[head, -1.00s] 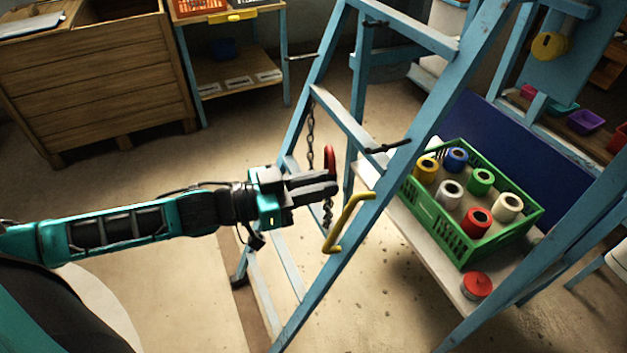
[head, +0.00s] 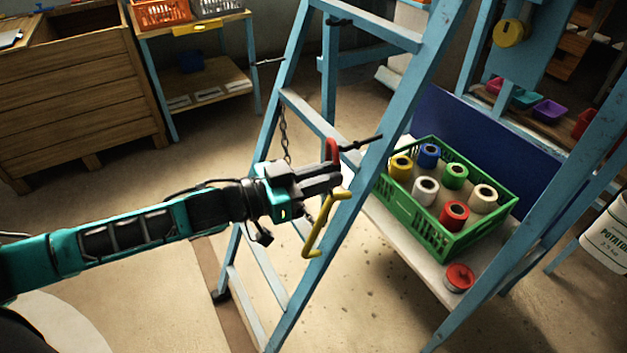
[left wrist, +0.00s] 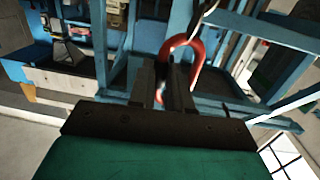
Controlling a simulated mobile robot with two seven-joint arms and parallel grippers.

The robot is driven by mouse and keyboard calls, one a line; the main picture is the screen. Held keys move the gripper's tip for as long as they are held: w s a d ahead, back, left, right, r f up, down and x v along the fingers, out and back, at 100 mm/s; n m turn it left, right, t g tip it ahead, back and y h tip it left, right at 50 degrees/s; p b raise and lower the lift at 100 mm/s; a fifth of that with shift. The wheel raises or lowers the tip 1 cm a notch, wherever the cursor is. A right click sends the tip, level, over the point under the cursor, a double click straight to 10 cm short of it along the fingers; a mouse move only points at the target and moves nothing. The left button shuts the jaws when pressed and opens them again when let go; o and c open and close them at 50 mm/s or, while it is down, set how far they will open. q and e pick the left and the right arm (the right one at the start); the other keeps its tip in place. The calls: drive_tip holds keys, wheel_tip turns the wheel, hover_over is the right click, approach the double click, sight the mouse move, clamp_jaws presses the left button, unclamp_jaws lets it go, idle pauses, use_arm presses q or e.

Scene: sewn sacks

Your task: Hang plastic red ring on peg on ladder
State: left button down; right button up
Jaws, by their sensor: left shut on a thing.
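The red ring (head: 332,150) stands up from the fingertips of my left gripper (head: 335,178), which is shut on it. In the left wrist view, the red ring (left wrist: 198,62) arches above the fingers (left wrist: 165,85); its lower part is hidden between them. The blue ladder (head: 283,98) stands in front of the gripper. A dark peg (head: 362,143) sticks out from its near rail, just right of the ring. I cannot tell whether ring and peg touch. Another dark peg (head: 268,61) is on the far rail. My right gripper is not in view.
A yellow hook (head: 318,228) hangs on the near rail below the gripper. A chain (head: 284,135) hangs behind the arm. A green crate (head: 470,233) with several coloured rolls stands on a low shelf at right, near a red round thing (head: 459,278).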

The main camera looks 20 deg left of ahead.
use_arm(q)
drive_tip(key=shift+b+x, duration=0.35)
drive_tip(key=shift+x, duration=0.95)
drive_tip(key=shift+w+d+f, duration=0.3)
drive_tip(key=shift+w+f, duration=0.15)
drive_tip(key=shift+w, duration=0.05)
drive_tip(key=c, duration=1)
unclamp_jaws()
drive_tip(key=v, duration=1.3)
drive_tip(key=shift+p, duration=0.3)
drive_tip(key=shift+f, duration=0.1)
